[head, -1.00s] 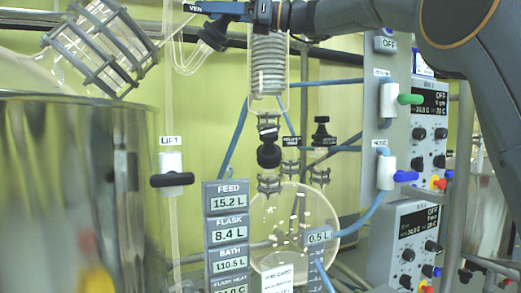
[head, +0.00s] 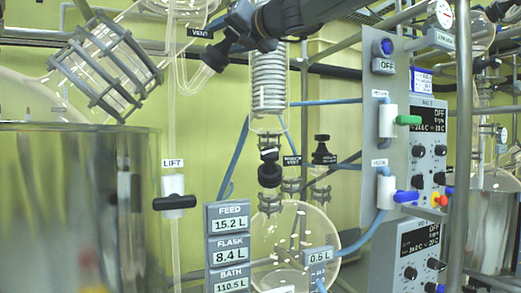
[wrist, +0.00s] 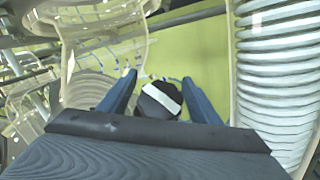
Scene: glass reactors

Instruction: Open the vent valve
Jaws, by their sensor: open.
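The vent valve's label "VENT" (head: 200,33) shows at the upper middle of the head view, with the valve's dark knob (head: 215,56) just below and right of it. My gripper (head: 232,36) is at the valve, beside the top of the coiled condenser, and partly covers it. In the wrist view a black knob with a white stripe (wrist: 160,99) sits between the tips of my gripper's blue fingers (wrist: 160,92). The fingers are apart, one on each side of the knob. I cannot tell whether either finger touches it.
The coiled glass condenser (head: 268,85) stands close right of the valve; its ribbed glass (wrist: 280,75) fills the wrist view's right side. A caged glass joint (head: 105,65) is to the left. The control panel (head: 425,150) stands right. The lift valve (head: 174,202) is lower left.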

